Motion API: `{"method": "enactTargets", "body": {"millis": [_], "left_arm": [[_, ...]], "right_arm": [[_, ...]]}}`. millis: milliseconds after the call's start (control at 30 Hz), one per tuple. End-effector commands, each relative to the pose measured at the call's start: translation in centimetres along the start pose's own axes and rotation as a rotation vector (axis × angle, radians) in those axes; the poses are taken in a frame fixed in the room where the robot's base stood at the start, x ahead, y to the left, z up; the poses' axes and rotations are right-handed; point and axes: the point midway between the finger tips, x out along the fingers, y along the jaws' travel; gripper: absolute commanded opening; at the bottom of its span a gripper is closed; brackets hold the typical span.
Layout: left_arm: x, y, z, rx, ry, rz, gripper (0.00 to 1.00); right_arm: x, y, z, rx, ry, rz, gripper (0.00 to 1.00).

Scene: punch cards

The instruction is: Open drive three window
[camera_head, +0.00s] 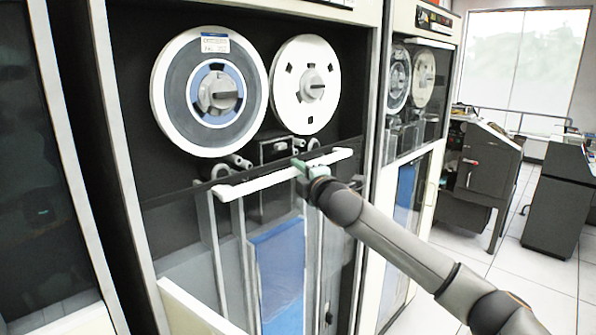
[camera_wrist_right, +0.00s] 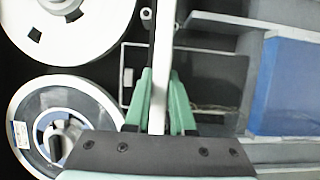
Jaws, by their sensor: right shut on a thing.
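The tape drive in front of me has a clear window pane (camera_head: 178,232) with a white handle bar (camera_head: 250,183) along its top edge. The bar sits below the two reels, and the pane covers the lower bay. My right gripper (camera_head: 302,167) is shut on the handle bar near its middle. In the right wrist view, the green fingers (camera_wrist_right: 158,105) stand on both sides of the white bar (camera_wrist_right: 164,45). No drive number is readable. My left gripper is not in view.
A blue-labelled reel (camera_head: 208,90) and a white reel (camera_head: 306,84) are mounted above the bar. Another tape drive (camera_head: 412,125) stands to the right. Dark machines (camera_head: 487,168) stand farther right on a pale tiled floor (camera_head: 505,270).

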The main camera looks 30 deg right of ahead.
Motion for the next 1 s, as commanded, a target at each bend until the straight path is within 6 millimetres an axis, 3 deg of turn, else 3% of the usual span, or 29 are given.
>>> {"method": "enactTargets", "body": {"millis": [333, 433, 733, 767, 1000], "left_arm": [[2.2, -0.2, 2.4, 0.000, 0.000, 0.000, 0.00], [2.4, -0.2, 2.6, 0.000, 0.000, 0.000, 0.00], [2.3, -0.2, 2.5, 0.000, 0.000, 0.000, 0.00], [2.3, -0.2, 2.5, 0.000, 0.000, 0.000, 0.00], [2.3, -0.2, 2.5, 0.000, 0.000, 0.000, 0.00]], "right_arm": [[0.0, -6.9, -0.1, 0.000, 0.000, -0.007, 0.00], [0.0, -7.7, 0.0, -0.001, 0.000, -0.004, 0.00], [0.0, -7.5, 0.0, -0.001, 0.000, -0.002, 0.00], [0.0, -7.5, 0.0, -0.001, 0.000, -0.002, 0.23], [0.0, -7.5, 0.0, 0.000, 0.000, -0.001, 0.51]]}}
